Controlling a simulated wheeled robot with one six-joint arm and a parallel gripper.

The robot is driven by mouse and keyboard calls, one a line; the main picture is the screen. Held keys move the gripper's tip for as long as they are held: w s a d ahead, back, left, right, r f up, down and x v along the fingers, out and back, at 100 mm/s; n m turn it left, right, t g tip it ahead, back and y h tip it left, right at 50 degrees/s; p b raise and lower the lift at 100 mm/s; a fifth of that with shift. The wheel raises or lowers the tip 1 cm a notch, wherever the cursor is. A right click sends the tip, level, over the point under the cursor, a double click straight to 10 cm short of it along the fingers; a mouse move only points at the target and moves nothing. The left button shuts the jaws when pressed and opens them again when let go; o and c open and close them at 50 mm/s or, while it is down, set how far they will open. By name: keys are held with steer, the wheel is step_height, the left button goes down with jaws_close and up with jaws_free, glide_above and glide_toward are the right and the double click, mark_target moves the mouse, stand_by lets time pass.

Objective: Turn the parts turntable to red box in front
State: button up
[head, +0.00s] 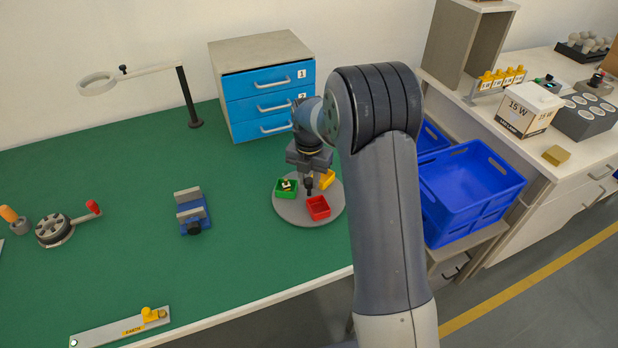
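The parts turntable is a grey round disc (289,213) on the green bench, right of centre in the head view. A red box (318,208) sits on its near side, toward the bench's front edge. A green box (286,188) with small parts in it sits on the left side. A yellow box (327,179) sits toward the back right, partly hidden by my gripper. My gripper (309,190) points down over the middle of the disc, among the boxes. Its fingers are small and dark here, so I cannot tell whether they are open or touching anything.
A blue drawer cabinet (262,95) stands behind the turntable. A blue vise (193,214) is to the left, and a magnifier lamp (186,95) is farther back. Blue crates (470,190) stand at the right beyond my arm. The bench between vise and turntable is clear.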

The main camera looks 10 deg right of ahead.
mark_target(309, 180)
steer(key=o, duration=0.4)
steer(key=shift+o, duration=0.2)
steer(key=shift+r, duration=0.1)
step_height(309, 180, up, 11)
stand_by(0.4)
step_height(309, 180, down, 11)
steer(key=shift+f, duration=0.15)
stand_by(0.4)
